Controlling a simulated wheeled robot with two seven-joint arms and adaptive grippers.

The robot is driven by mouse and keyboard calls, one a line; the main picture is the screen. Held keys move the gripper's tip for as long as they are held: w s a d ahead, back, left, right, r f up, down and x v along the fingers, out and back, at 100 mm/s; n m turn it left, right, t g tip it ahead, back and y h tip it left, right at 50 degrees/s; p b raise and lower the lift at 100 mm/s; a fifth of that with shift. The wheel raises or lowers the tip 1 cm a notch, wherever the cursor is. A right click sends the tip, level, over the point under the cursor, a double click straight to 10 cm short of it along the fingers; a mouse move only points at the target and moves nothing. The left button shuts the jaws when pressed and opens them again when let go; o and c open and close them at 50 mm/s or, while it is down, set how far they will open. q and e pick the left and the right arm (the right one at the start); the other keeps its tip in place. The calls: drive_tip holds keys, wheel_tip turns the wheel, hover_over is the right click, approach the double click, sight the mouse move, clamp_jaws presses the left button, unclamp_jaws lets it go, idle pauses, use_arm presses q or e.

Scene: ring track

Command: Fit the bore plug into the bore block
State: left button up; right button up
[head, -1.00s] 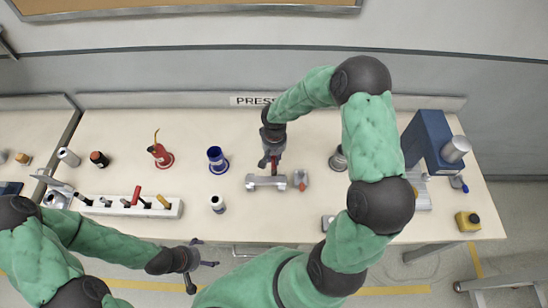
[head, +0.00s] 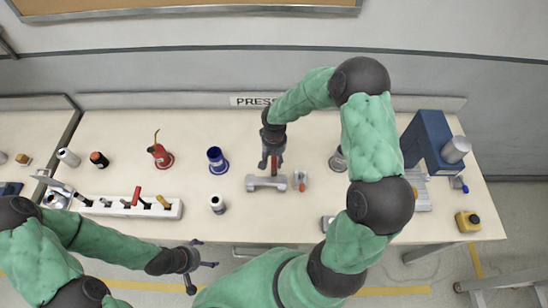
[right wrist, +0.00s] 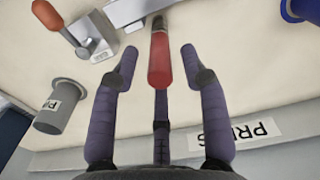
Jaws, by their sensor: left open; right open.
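The bore plug (right wrist: 159,60) has a red handle and a dark lower end. It stands roughly upright at the grey bore block (head: 260,184) in the head view. The block's edge shows at the top of the right wrist view (right wrist: 132,10). I cannot tell how deep the plug sits in the block. My right gripper (head: 272,166) is open above the block, its fingers apart on either side of the red handle, with gaps visible in the right wrist view. My left gripper (head: 204,265) is open and empty in front of the table's front edge.
A small clamp with an orange handle (head: 301,183) stands just right of the block. A blue cup (head: 217,160), a red oil can (head: 161,156) and a white rack (head: 115,208) of handled tools are left. A blue press (head: 428,141) stands right.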

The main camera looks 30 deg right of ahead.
sight(274, 165)
wheel_tip(274, 165, up, 11)
drive_tip(key=shift+r+p, duration=0.2)
drive_tip(key=shift+p, duration=0.25)
drive_tip(key=shift+o, duration=0.5)
drive_tip(key=shift+r, duration=0.25)
wheel_tip(274, 165, down, 3)
drive_tip(key=n+p, duration=0.1)
drive_tip(key=n, duration=0.8)
drive_tip(key=shift+w+f+p, duration=0.1)
drive_tip(key=shift+p, duration=0.2)
drive_tip(key=n, duration=0.2)
drive_tip(key=f+n, duration=0.1)
drive_tip(key=n, duration=0.1)
drive_tip(key=shift+a+f, duration=0.15)
drive_tip(key=n, duration=0.1)
drive_tip(key=f+n, duration=0.1)
drive_tip(key=n, duration=0.1)
drive_tip(key=n+p, duration=0.1)
drive_tip(key=shift+a+f+n, duration=0.1)
drive_tip(key=shift+f+n, duration=0.25)
drive_tip(key=shift+n, duration=0.05)
wheel_tip(274, 165, down, 5)
drive_tip(key=shift+r+b, duration=0.15)
drive_tip(key=shift+b, duration=0.2)
drive_tip(key=shift+d+f, duration=0.15)
drive_tip(key=shift+f, duration=1.4)
drive_tip(key=shift+d+f, duration=0.1)
drive_tip(key=shift+f, duration=1.45)
drive_tip(key=shift+r, duration=0.1)
clamp_jaws()
